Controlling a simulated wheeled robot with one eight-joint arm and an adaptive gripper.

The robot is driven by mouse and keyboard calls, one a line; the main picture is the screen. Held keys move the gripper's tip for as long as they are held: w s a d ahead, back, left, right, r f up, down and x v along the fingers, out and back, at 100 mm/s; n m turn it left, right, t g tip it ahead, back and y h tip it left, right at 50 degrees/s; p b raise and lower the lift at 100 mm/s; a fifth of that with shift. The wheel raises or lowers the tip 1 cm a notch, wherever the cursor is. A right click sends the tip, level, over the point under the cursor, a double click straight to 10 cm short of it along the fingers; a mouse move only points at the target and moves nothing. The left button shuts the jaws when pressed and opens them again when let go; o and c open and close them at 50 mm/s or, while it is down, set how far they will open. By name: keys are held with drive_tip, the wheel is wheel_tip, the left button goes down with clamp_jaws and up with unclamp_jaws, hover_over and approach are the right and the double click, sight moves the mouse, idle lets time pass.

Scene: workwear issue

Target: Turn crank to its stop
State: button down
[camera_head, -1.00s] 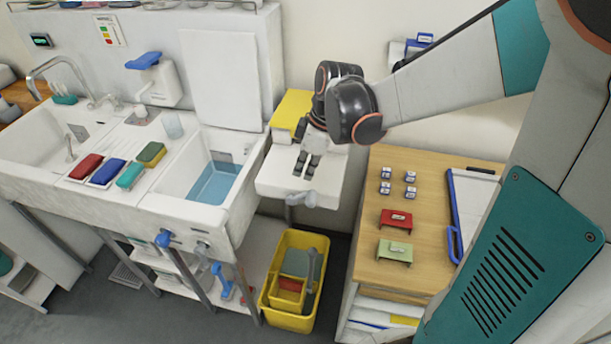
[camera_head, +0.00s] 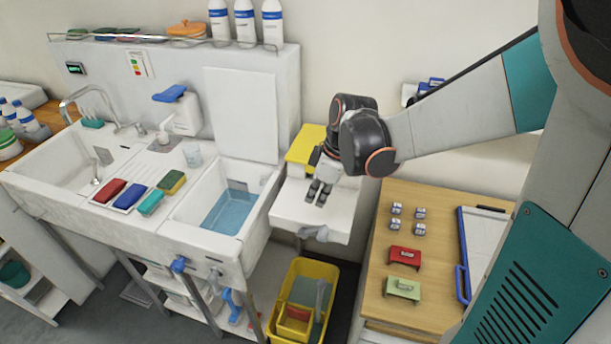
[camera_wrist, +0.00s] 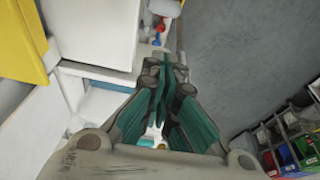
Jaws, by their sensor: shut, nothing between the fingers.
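A grey lever (camera_head: 316,232), which looks like the crank, juts from the front edge of a white unit (camera_head: 338,215) right of the sink. My gripper (camera_head: 319,194) points down above this unit's top, behind the lever and apart from it in the picture. Its fingers are shut and hold nothing. In the wrist view my gripper's fingers (camera_wrist: 166,70) come together in the middle. I cannot make out the crank there.
A yellow bin (camera_head: 300,300) stands on the floor below the unit. A sink basin with blue water (camera_head: 230,212) is on the left. A wooden cabinet (camera_head: 390,265) with small blocks and a clipboard (camera_head: 485,250) is on the right. A yellow box (camera_head: 305,146) sits behind my gripper.

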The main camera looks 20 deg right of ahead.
drive_tip(key=b, duration=0.2)
hover_over(322, 233)
drive_tip(key=w+a, duration=0.2)
drive_tip(key=a, duration=0.1)
wheel_tip(322, 233, down, 7)
drive_tip(key=f, duration=0.1)
drive_tip(key=d+f, duration=0.1)
drive_tip(key=f+b, duration=0.1)
drive_tip(key=shift+s+d+f, duration=0.25)
drive_tip(key=shift+s+d, duration=0.15)
drive_tip(key=shift+s+d+f+b, duration=0.5)
drive_tip(key=shift+d+f+b, duration=0.15)
drive_tip(key=shift+f+b, duration=0.1)
